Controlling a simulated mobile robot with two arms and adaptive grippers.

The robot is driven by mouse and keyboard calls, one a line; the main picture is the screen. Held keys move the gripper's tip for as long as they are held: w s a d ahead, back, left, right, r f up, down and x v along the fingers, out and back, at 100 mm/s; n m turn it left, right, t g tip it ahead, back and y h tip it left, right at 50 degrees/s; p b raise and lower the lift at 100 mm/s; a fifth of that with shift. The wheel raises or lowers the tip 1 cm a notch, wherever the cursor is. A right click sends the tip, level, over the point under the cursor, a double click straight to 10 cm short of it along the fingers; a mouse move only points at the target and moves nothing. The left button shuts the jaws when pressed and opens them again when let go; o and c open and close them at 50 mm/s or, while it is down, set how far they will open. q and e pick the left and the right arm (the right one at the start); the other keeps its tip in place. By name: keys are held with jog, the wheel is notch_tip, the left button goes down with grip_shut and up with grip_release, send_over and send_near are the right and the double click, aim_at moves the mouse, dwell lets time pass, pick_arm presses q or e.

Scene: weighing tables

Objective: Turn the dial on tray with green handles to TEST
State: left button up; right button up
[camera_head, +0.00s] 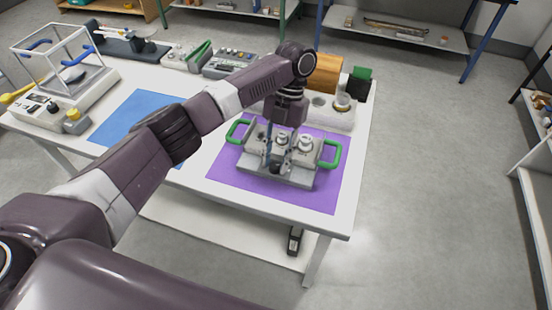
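The tray with green handles (300,180) sits on a purple mat (235,182) at the right end of the white table. It has a green handle (330,153) on its right and another (238,130) on its left. Pale round knobs (305,142) stand on its top; I cannot tell which is the dial, and no lettering is readable. My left gripper (269,150) points down over the tray's left-middle part, close to its top. Its fingers are small and partly merge with the tray parts, so contact and opening are unclear. My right gripper is not in view.
A blue mat (135,112) lies left of the purple one, partly behind my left arm. A clear-framed balance (60,100) stands at the table's left. Floor at right is clear.

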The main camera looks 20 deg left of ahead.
aim_at(283, 151)
pick_arm(q)
jog(key=v, duration=1.2)
dwell(0.4)
